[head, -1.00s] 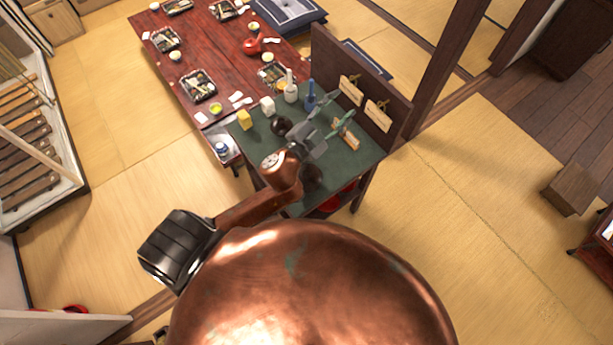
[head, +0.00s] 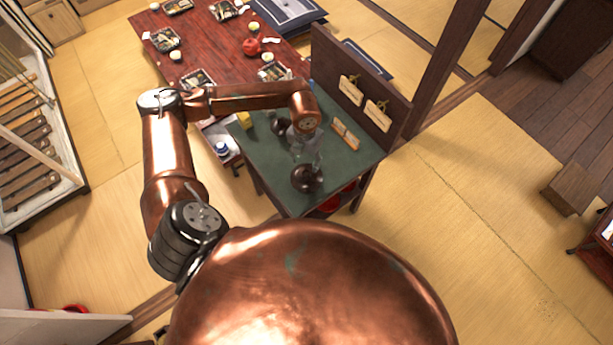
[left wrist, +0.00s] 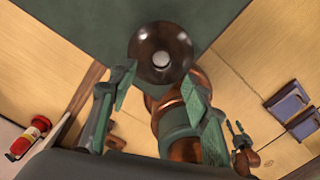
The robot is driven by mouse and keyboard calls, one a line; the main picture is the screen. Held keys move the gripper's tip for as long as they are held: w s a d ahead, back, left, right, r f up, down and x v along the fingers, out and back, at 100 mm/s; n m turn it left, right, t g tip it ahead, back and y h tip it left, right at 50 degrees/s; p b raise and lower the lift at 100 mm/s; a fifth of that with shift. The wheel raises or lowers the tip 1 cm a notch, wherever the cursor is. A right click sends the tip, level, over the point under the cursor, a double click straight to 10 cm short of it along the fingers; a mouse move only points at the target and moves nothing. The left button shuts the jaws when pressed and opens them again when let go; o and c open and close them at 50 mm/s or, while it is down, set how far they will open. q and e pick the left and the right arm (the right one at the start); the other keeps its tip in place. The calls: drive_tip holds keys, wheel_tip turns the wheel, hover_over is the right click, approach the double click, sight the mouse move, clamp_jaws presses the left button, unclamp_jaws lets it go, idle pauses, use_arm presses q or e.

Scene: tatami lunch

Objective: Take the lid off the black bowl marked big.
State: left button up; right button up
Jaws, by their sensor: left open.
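A dark round bowl (head: 307,180) stands upright near the front edge of the green-topped stand (head: 345,165). In the left wrist view the dark lidded bowl (left wrist: 148,42) shows from above, with a pale round knob at its middle. A second, smaller-looking dark bowl (head: 280,126) stands further back, partly hidden by my arm. No size marking is readable on either. My left gripper (head: 306,152) is open and empty, pointing down just above and behind the front bowl. In the left wrist view its fingers (left wrist: 158,88) are apart, with the bowl beyond the tips.
A dark upright panel with two wooden plaques (head: 350,88) lines the stand's back right side. A small wooden piece (head: 345,134) and a yellow item (head: 245,119) are on the stand. The low red table (head: 215,50) with set trays adjoins it.

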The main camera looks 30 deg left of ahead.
sight(306, 173)
use_arm(q)
drive_tip(key=shift+a+f, duration=0.2)
drive_tip(key=shift+f, duration=0.7)
drive_tip(key=f, duration=0.2)
drive_tip(key=f+p, duration=0.1)
drive_tip(key=f, duration=0.2)
drive_tip(key=shift+d+f, duration=0.3)
drive_tip(key=shift+f, duration=0.1)
drive_tip(key=c, duration=1.1)
